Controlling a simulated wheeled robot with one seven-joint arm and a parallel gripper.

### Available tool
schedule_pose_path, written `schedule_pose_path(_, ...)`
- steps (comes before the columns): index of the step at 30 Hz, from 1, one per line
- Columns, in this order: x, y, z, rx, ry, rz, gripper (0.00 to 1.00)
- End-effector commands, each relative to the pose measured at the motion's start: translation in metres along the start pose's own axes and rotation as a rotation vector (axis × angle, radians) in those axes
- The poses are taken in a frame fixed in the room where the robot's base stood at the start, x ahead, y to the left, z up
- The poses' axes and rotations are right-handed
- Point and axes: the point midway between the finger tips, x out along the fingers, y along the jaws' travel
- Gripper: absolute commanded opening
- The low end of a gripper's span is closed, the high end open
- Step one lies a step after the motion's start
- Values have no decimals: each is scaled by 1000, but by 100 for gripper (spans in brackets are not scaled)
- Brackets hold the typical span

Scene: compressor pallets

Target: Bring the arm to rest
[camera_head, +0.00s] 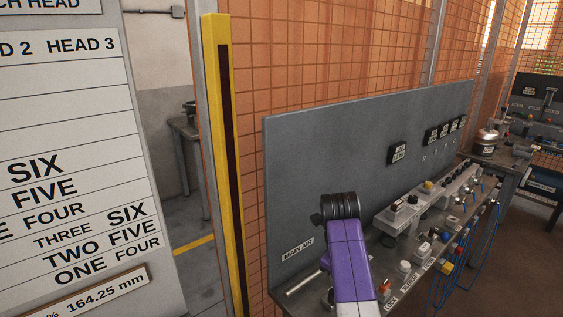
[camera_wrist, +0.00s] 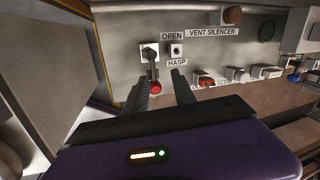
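In the wrist view my gripper (camera_wrist: 163,78) shows as two dark fingers with a clear gap between them. A lever with a red knob (camera_wrist: 156,88) stands below the OPEN label, on a plate fixed to the grey panel (camera_wrist: 215,58). In the picture the knob appears between the fingers, close to the left one. No finger is seen closed on it, and I cannot tell how far it lies from the tips. In the head view my purple arm (camera_head: 347,255) reaches over the near end of the bench, and the gripper is hidden there.
A grey backboard (camera_head: 330,150) stands behind the bench, before an orange mesh fence (camera_head: 310,45). Valves and knobs (camera_head: 428,187) line the bench to the right. A yellow post (camera_head: 217,100) and a large lettered board (camera_head: 75,120) stand at left.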

Motion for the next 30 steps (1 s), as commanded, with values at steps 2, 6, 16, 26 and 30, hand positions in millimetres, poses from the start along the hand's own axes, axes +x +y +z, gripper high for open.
schedule_pose_path(2,-10,-21,17,-125,-76,-84,32)
schedule_pose_path(6,-31,-57,42,-366,-189,-296,32)
schedule_pose_path(16,-21,-69,18,-954,-152,-837,32)
schedule_pose_path(26,-18,-3,-55,-1378,73,-1229,32)
schedule_pose_path(30,-25,36,-91,-1507,176,-1352,32)
